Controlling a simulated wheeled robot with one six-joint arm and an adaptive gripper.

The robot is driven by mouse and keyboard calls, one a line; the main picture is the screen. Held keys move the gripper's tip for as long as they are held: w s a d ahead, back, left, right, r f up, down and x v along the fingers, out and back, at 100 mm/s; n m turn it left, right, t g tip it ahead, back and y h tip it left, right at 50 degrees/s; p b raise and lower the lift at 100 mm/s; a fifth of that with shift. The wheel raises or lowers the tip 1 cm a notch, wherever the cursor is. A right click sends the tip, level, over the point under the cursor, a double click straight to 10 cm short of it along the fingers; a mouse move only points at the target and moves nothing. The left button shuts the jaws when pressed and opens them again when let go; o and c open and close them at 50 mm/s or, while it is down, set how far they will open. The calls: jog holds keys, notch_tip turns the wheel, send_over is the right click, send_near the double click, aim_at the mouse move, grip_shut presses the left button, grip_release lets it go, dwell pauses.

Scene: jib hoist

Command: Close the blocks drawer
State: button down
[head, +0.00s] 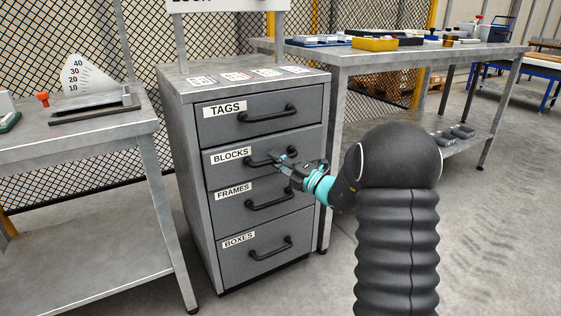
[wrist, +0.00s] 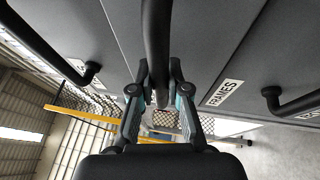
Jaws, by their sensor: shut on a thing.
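The grey cabinet (head: 188,172) has a stack of drawers labelled TAGS, BLOCKS, FRAMES and BOXES. The blocks drawer (head: 225,175) is second from the top, and its front looks flush or nearly flush with the drawers around it. My gripper (head: 283,160) is at the right part of its dark bar handle (head: 257,163). In the wrist view, the handle (wrist: 157,35) runs between the two fingers, and my gripper (wrist: 159,78) is shut on it. The gripper hides the handle's right end in the head view.
The tags drawer (head: 225,128), frames drawer (head: 225,210) and boxes drawer (head: 230,267) look shut. A metal table (head: 90,135) stands close on the left. A workbench (head: 400,55) with trays stands behind on the right. Open floor (head: 480,220) lies to the right.

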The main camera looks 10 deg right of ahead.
jog(key=shift+w+a+r, duration=0.1)
jog(key=shift+w+a, duration=0.15)
jog(key=shift+w, duration=0.6)
jog(key=c, duration=1.1)
grip_release()
jog(key=shift+a, duration=0.1)
jog(key=shift+c, duration=0.2)
jog(key=v, duration=1.2)
